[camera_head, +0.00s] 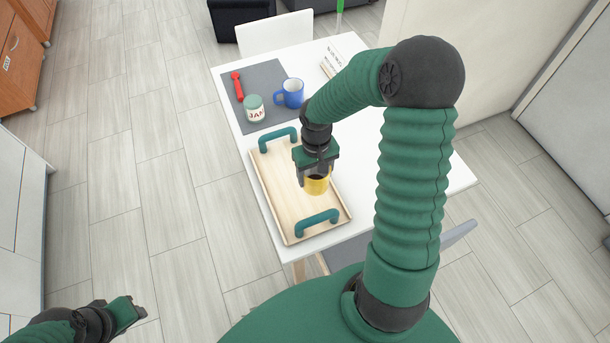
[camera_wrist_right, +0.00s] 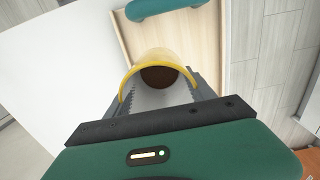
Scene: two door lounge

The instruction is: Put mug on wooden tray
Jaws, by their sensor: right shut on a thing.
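A yellow mug (camera_head: 317,185) with a dark inside is held by my right gripper (camera_head: 316,177), over the right part of the wooden tray (camera_head: 277,190). The tray has two teal handles and lies on the white table. In the right wrist view the yellow mug (camera_wrist_right: 158,62) sits between the two jaws, with the tray (camera_wrist_right: 208,45) beyond it. I cannot tell whether the mug's base touches the tray. My left gripper (camera_head: 135,308) is at the lower left, away from the table; its jaw opening is not clear.
A blue mug (camera_head: 290,93), a jam jar (camera_head: 254,108) and a red utensil (camera_head: 237,86) stand or lie on a grey mat (camera_head: 265,77) behind the tray. A book (camera_head: 331,64) lies at the back. The table (camera_head: 350,150) is clear right of the tray.

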